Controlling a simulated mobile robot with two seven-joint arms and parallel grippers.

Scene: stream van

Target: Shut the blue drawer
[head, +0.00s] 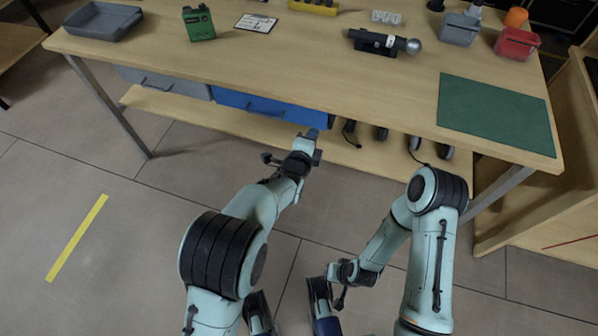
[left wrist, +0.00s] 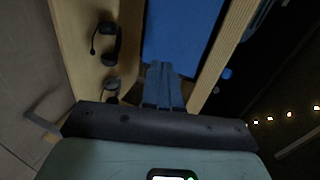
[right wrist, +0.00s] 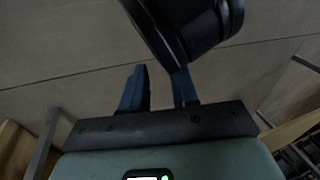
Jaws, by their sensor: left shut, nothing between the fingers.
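The blue drawer (head: 240,101) hangs under the front edge of the workbench, right of a grey drawer (head: 165,82). Its front looks nearly level with the grey one, and no inside shows. My left gripper (head: 311,134) is shut and empty at the drawer's right end. In the left wrist view the blue drawer front (left wrist: 182,30) lies straight ahead, and the closed fingertips (left wrist: 162,68) overlap its near edge. I cannot tell whether they touch. My right gripper (right wrist: 160,82) is open and empty, low in front of the bench, with its fingers apart.
The workbench top (head: 320,65) carries a grey tray (head: 103,20), a green mat (head: 495,112), a dark tool (head: 383,42) and several bins. A lower shelf (head: 210,120) holds headsets (head: 430,150). A wooden unit (head: 545,205) stands at the right. The floor in front is clear.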

